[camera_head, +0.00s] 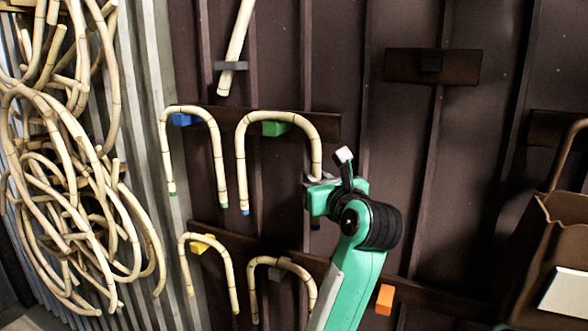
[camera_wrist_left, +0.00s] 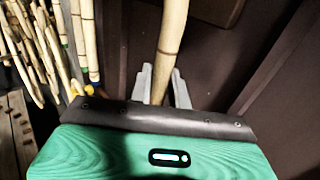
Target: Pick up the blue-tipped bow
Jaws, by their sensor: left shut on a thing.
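The blue-tipped bow (camera_head: 279,117) is a pale, upside-down U of jointed rattan hanging over a green peg (camera_head: 276,128) on the wall. My left gripper (camera_head: 314,179) is shut on the lower right leg of this bow. In the left wrist view that leg (camera_wrist_left: 172,35) runs between my two grey fingers (camera_wrist_left: 163,87). My right gripper is not in view.
A green-tipped bow (camera_head: 190,112) hangs on a blue peg just to the left. Tangled rattan (camera_head: 75,200) fills the far left. An orange peg (camera_head: 385,299) at lower right is bare.

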